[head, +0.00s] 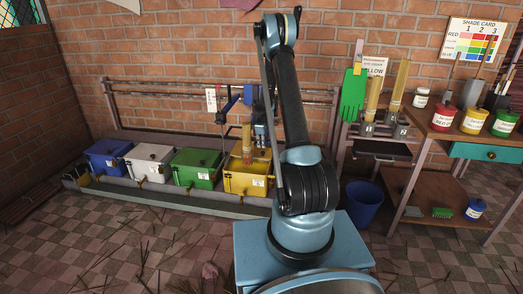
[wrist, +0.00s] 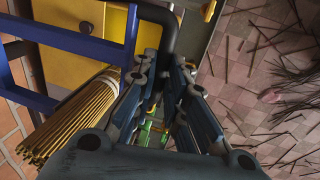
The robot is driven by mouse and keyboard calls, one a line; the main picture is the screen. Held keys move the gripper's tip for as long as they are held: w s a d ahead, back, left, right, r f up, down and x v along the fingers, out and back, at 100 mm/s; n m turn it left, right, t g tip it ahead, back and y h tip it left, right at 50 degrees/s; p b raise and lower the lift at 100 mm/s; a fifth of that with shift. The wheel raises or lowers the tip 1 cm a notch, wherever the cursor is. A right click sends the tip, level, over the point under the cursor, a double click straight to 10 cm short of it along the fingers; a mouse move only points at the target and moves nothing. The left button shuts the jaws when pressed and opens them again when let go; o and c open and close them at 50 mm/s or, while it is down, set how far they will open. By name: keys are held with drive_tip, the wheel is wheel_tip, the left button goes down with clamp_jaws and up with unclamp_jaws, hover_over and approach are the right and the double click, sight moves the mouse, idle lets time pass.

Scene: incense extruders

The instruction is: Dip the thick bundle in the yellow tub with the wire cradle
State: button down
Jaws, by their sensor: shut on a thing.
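The yellow tub (head: 248,185) stands at the right end of the row of tubs in the head view; its yellow wall (wrist: 58,65) shows at upper left in the wrist view. A bundle of tan sticks (head: 246,135) hangs upright over this tub, beside a blue frame (head: 230,102). In the wrist view the stick ends (wrist: 65,125) point toward the camera past the blue bars (wrist: 70,40). My gripper (head: 262,133) is above the tub, its fingers (wrist: 165,75) shut on a black bent handle (wrist: 160,25). How deep the bundle's lower end sits is unclear.
Green (head: 196,167), white (head: 149,162) and blue (head: 107,158) tubs stand to the left. Two more bundles (head: 373,98) (head: 397,85) stand upright at right, near a green glove (head: 353,95). A blue bucket (head: 362,205) is on the floor, where loose sticks lie.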

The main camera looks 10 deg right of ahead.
drive_tip(key=shift+r, duration=2.5)
drive_tip(key=c, duration=1.6)
unclamp_jaws()
wheel_tip(320, 180, up, 12)
drive_tip(key=s, duration=0.2)
drive_tip(key=shift+a+f, duration=0.2)
drive_tip(key=shift+a, duration=0.15)
drive_tip(key=shift+s, duration=0.1)
